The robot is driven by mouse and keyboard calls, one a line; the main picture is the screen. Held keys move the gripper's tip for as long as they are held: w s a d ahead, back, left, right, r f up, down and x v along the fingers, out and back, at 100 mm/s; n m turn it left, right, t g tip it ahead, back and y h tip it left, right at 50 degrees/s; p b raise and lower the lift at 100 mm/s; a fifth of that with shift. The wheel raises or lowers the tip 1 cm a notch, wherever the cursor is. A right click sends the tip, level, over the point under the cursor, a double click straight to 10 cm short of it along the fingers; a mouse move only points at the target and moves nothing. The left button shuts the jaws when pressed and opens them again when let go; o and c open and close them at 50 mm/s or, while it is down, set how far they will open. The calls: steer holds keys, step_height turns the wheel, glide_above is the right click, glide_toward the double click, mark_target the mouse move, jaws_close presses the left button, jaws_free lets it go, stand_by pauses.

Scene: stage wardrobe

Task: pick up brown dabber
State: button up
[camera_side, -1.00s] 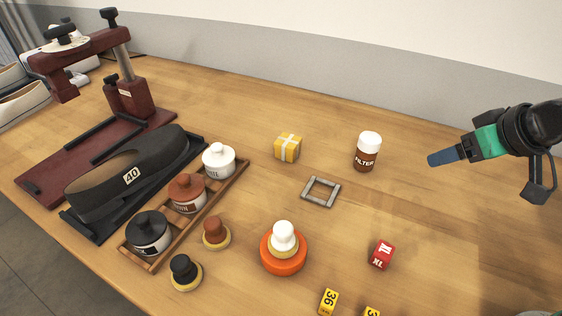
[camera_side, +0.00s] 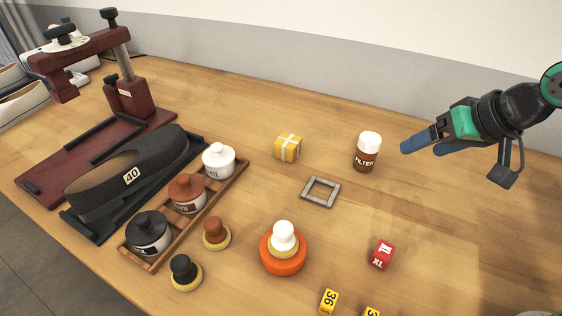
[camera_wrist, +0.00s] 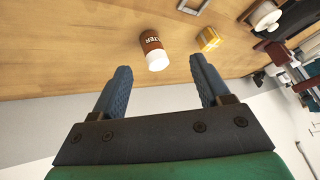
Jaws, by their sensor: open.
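The brown dabber (camera_side: 214,231) stands on the table in front of the wooden rack, its brown knob up on a pale round base. It stands between the black dabber (camera_side: 184,271) and the white dabber (camera_side: 283,237), which sits on an orange round base. My gripper (camera_side: 421,146) is open and empty, in the air at the right, well away from the brown dabber. In the wrist view my gripper (camera_wrist: 160,85) shows two spread blue fingers. I cannot make out the brown dabber in the wrist view.
A wooden rack (camera_side: 245,166) holds black, brown and white jars. A filter bottle (camera_side: 366,152), yellow box (camera_side: 288,148), grey frame (camera_side: 321,192) and red XL cube (camera_side: 381,254) stand between the dabbers and my gripper. A black shoe form marked 40 (camera_side: 100,190) lies left.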

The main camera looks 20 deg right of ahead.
steer(key=w+a+m+g+y, duration=0.1)
steer(key=w+a+m+y, duration=0.35)
steer(key=a, duration=0.45)
steer(key=m+g+y, duration=0.3)
steer(key=m+y, duration=0.1)
steer(key=m, duration=0.3)
glide_toward(216, 222)
steer(key=w+d, duration=0.2)
steer(key=w, duration=0.3)
steer(key=a+f+m+g+y, duration=0.1)
steer(key=a, duration=0.1)
steer(key=s+a+f+m+y, duration=0.1)
steer(key=a+f, duration=0.1)
steer(key=s+a+f+m+g+y, duration=0.1)
steer(key=a+m, duration=0.1)
steer(key=shift+s+a+f+g, duration=0.1)
steer(key=shift+s+f+g, duration=0.1)
steer(key=shift+s+g, duration=0.1)
steer(key=shift+s+a+f+m+y, duration=0.15)
steer(key=shift+a+f+m+y, duration=0.15)
steer(key=shift+a, duration=0.2)
steer(key=shift+x, duration=2.55)
jaws_close()
